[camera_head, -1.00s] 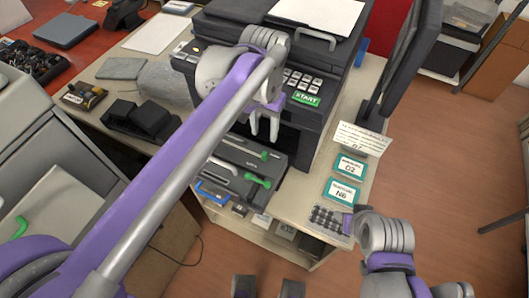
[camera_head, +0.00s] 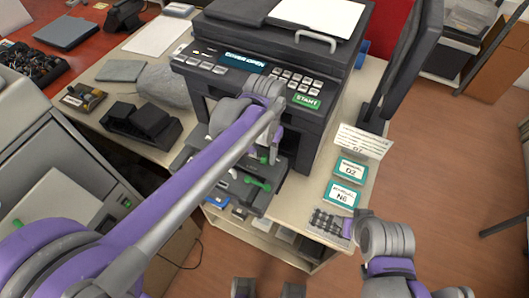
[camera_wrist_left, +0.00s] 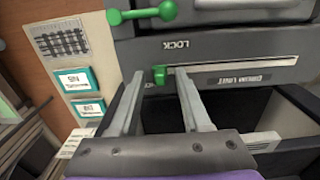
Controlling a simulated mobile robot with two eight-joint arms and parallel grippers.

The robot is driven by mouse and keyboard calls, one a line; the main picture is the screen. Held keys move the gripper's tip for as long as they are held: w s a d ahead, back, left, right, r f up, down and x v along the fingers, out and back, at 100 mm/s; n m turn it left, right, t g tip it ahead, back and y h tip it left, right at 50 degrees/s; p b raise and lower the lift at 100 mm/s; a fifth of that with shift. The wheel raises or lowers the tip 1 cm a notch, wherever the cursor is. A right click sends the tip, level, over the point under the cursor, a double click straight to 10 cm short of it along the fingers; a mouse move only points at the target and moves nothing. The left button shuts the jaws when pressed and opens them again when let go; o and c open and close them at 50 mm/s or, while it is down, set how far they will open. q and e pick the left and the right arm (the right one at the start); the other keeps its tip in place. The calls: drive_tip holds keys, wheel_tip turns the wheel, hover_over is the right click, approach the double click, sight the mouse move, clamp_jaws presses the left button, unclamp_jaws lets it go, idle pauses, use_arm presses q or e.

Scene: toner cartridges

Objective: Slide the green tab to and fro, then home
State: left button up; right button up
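The small green tab (camera_wrist_left: 160,75) sits at the end of a pale slot on a dark grey drum unit (camera_wrist_left: 225,50) marked LOCK in the left wrist view. My left gripper (camera_wrist_left: 159,80) is open, one finger on each side of the tab, with small gaps showing; I cannot tell whether either finger touches it. In the head view my left gripper (camera_head: 269,153) is low over the unit (camera_head: 238,193), in front of the printer, and partly hides the tab. My right gripper (camera_head: 349,226) is by the table's front right; its finger opening is unclear.
A green two-knobbed handle (camera_head: 258,184) is on the unit's front. The printer (camera_head: 262,65) stands behind, its display reading cover open. Two teal-edged cards (camera_head: 350,170) and a patterned card (camera_head: 326,222) lie to the right. A black cartridge (camera_head: 142,122) lies left.

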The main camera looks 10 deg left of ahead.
use_arm(q)
clamp_jaws()
idle(1.3)
